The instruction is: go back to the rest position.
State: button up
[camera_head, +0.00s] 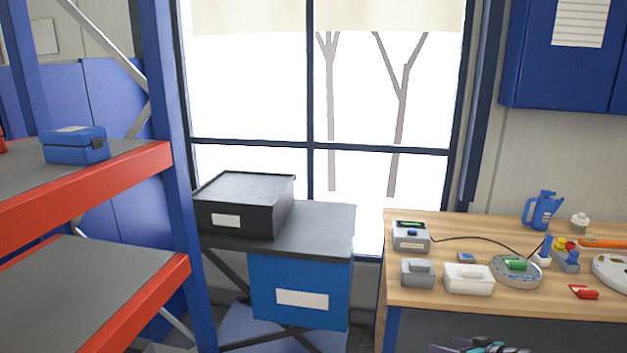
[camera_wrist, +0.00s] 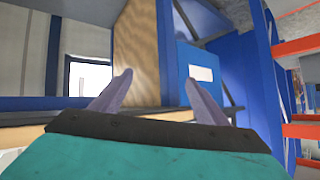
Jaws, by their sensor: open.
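My gripper (camera_wrist: 160,88) shows in the wrist view as two grey fingers spread apart, with nothing between them. Behind the fingers stand the wooden edge of a bench and a blue box (camera_wrist: 203,72) with a white label. In the head view a teal and dark part of my arm shows at the bottom edge, in front of the wooden workbench; the fingers cannot be made out there.
The workbench (camera_head: 450,292) at the right holds a grey meter (camera_head: 411,236), a white box (camera_head: 468,278), a blue jug (camera_head: 541,210) and several small items. A black bin (camera_head: 245,205) sits on a dark stand. A red-and-blue rack (camera_head: 85,185) stands left, bearing a blue case (camera_head: 75,146).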

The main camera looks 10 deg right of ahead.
jog(key=s+a+f+n+g+y, duration=0.1)
jog(key=s+a+f+g, duration=0.2)
jog(key=a+f, duration=0.6)
jog(key=s+a+f+n+g+y, duration=0.1)
jog(key=s+a+f+g, duration=0.4)
jog(key=a, duration=0.9)
jog(key=s+a+f+n+g+y, duration=0.1)
jog(key=s+a+f+n+g, duration=0.1)
jog(key=a+f, duration=0.75)
jog(key=s+a+f+g+h, duration=0.2)
jog(key=s+a+f, duration=0.15)
jog(key=s, duration=0.45)
jog(key=s+a+f+g+h, duration=0.1)
jog(key=s+a+f+g, duration=0.25)
jog(key=s, duration=0.55)
jog(key=s+d+m+g+h, duration=0.1)
jog(key=s+d+m+h, duration=0.2)
jog(key=s+d+m, duration=0.2)
jog(key=shift+s+d+f+h, duration=0.15)
jog(key=shift+s+d+h, duration=0.25)
jog(key=shift+s, duration=0.2)
jog(key=shift+m, duration=0.3)
